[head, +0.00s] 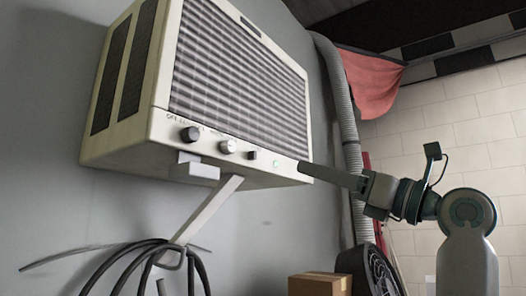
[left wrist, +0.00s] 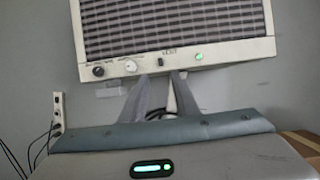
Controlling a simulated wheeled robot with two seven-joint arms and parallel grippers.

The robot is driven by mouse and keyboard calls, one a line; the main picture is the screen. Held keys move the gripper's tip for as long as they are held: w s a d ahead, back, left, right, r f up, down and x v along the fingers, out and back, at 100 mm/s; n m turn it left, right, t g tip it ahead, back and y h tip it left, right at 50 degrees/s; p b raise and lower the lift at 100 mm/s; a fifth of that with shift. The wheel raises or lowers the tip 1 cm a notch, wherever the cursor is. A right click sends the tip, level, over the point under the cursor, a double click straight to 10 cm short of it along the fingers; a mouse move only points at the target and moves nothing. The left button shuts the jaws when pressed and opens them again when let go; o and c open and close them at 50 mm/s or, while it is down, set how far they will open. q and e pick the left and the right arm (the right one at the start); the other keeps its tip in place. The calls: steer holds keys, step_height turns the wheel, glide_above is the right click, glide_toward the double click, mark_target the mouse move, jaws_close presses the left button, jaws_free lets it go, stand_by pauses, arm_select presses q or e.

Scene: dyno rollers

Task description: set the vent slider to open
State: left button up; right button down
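The cream wall unit (head: 150,125) has a louvred front and a control strip along its lower front edge. A small dark control (head: 252,154), apparently the vent slider, sits between the pale knob and the green light. In the left wrist view a "VENT" label (left wrist: 169,50) shows above that spot; the slider's setting is too small to tell. My left gripper (head: 303,168) points at the unit's lower right front in the head view. In the left wrist view its fingertips (left wrist: 164,75) are apart, with nothing visible between them, just below the vent area. My right gripper is not in view.
A dark knob (head: 190,134) and a pale knob (head: 228,147) are left of the slider. A bracket (head: 205,212) and black cables (head: 150,256) are below. A ribbed hose (head: 345,125) runs behind my arm. A cardboard box (head: 318,284) stands low.

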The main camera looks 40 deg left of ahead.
mark_target(256, 153)
arm_select(q)
steer(key=p+x, duration=0.5)
steer(key=x, duration=0.8)
steer(key=shift+p, duration=0.35)
steer(key=shift+a+r, duration=0.2)
steer(key=shift+a, duration=0.35)
jaws_close()
stand_by(0.3)
